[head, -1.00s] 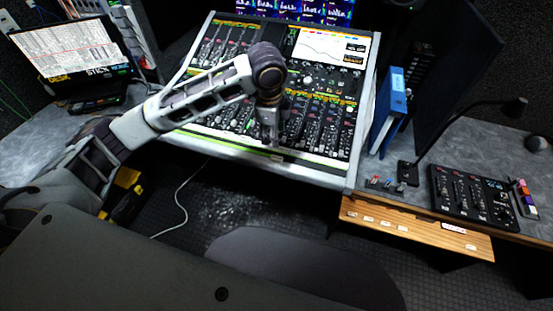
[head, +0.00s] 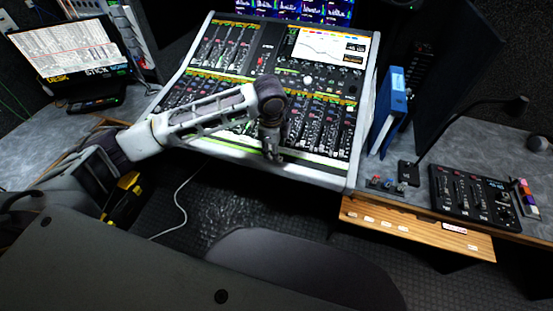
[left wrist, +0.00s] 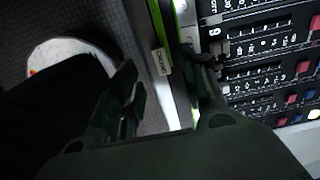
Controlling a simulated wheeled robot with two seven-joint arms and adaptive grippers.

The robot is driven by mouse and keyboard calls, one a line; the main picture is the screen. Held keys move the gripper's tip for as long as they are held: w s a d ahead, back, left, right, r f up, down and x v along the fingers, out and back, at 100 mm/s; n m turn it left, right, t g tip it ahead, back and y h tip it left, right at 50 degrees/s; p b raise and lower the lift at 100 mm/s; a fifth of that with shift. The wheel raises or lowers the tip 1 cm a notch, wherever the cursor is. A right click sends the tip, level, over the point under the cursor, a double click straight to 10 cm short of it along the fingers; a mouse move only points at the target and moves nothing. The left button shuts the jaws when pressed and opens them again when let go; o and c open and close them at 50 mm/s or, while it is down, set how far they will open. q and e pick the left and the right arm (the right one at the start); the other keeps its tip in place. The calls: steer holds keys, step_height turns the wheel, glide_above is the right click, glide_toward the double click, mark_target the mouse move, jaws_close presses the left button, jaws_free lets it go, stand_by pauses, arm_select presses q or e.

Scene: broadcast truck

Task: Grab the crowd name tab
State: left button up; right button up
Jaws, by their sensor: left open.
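A small pale name tab (left wrist: 162,62) with dark lettering, too small to read surely, lies on the front rail of the mixing console in the left wrist view. My left gripper (left wrist: 163,72) is open, with one dark finger on each side of the tab in that picture. I cannot tell whether the fingers touch it. In the head view my left gripper (head: 273,152) points down at the console's front edge and hides the tab. My right gripper is in neither view.
The mixing console (head: 330,176) stands under my left arm, its faders close to the gripper. On the right, a wooden shelf (head: 410,226) carries several small white tabs. A small fader box (head: 470,195), a gooseneck lamp and blue binders (head: 388,112) stand there too.

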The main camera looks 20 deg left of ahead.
arm_select(q)
steer(key=shift+f, duration=0.15)
steer(key=shift+w+f, duration=0.1)
steer(key=shift+f, duration=0.5)
steer(key=f, duration=0.3)
steer(key=shift+w+d+f, duration=0.15)
steer(key=shift+w, duration=0.15)
steer(key=shift+f, duration=0.2)
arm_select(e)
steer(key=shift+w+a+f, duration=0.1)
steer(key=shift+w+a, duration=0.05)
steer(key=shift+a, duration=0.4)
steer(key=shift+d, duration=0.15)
arm_select(q)
steer(key=shift+c, duration=0.6)
steer(key=c, duration=0.8)
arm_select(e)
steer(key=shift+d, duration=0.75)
